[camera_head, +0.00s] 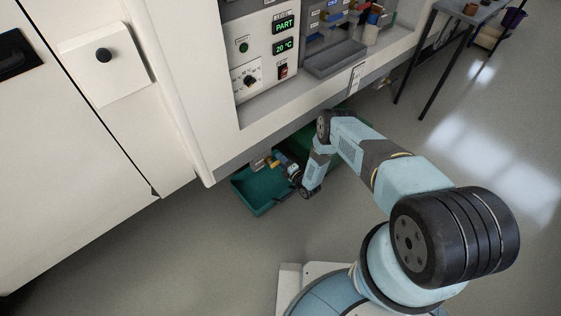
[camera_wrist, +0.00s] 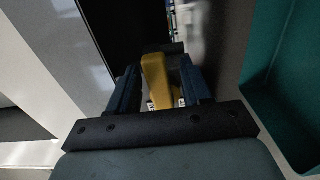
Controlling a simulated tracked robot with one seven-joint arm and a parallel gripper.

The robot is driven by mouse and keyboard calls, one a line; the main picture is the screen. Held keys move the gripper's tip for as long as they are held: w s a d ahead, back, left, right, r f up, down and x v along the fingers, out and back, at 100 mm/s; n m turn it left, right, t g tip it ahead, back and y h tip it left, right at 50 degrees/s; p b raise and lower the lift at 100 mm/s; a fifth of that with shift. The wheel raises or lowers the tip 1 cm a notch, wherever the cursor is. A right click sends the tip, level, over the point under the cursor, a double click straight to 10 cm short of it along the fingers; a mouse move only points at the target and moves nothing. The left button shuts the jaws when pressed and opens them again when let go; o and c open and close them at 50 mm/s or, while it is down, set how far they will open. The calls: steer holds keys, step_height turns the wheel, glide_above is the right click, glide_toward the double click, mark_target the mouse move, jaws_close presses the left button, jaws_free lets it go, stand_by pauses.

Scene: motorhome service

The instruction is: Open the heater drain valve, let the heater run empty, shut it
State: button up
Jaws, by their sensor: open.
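The yellow valve lever (camera_wrist: 156,78) stands between the two dark fingers of my gripper (camera_wrist: 158,88) in the wrist view. The fingers are apart on either side of it; I cannot tell whether either touches it. In the head view my gripper (camera_head: 278,162) reaches under the vehicle's lower edge, above a green tray (camera_head: 258,193). The valve body is mostly hidden by my gripper and the skirt. I see no water running. The tray's wall (camera_wrist: 264,40) also shows at the right of the wrist view.
The service panel (camera_head: 262,50) above shows "PART" and "20 °C". The vehicle's lower edge (camera_head: 225,165) hangs close over my gripper. A table (camera_head: 470,12) stands at the upper right. Floor in front of the tray is clear.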

steer(key=shift+w+a, duration=0.1)
jaws_close()
stand_by(0.5)
